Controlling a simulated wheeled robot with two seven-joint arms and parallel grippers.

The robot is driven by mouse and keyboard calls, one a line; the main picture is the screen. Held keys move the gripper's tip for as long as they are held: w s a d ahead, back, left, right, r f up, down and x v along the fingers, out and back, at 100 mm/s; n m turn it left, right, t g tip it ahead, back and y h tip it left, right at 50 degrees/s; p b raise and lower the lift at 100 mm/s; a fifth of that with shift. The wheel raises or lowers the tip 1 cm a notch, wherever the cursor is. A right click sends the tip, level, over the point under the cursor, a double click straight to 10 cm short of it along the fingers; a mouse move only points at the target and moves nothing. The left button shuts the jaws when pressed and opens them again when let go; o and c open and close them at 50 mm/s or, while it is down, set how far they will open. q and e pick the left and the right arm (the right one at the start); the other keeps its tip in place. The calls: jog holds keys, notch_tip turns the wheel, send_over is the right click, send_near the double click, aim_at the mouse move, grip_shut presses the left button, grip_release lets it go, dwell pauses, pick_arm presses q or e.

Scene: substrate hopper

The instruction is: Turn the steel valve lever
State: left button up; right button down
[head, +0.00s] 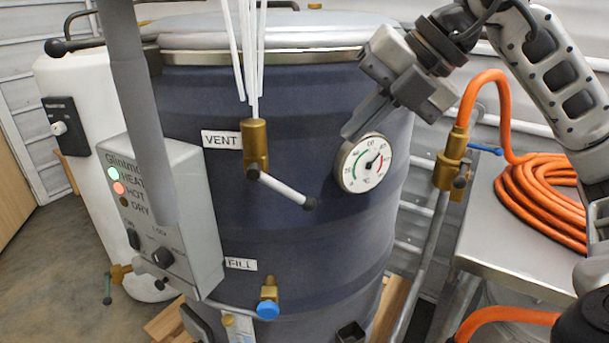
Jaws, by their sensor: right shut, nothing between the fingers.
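The steel lever (283,190) sits on a brass valve (255,146) beside the VENT label (221,140), on the front of a dark blue drum. The lever slopes down to the right and ends in a dark tip. My right gripper (352,129) is shut and empty. Its fingers point down and left, at the upper edge of the dial gauge in the picture, up and right of the lever and apart from it. I cannot tell whether the fingers touch the gauge. My left gripper is not in view.
A round dial gauge (364,163) is right of the lever. A grey control box (180,215) with lit lamps stands left. A FILL valve with a blue knob (267,310) is below. An orange hose (540,205) lies coiled on a metal table at right. White steam-like streaks rise above the vent valve.

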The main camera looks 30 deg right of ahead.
aim_at(293, 191)
jog(key=p+x, duration=0.1)
jog(key=x, duration=1.1)
jog(key=shift+a, duration=0.15)
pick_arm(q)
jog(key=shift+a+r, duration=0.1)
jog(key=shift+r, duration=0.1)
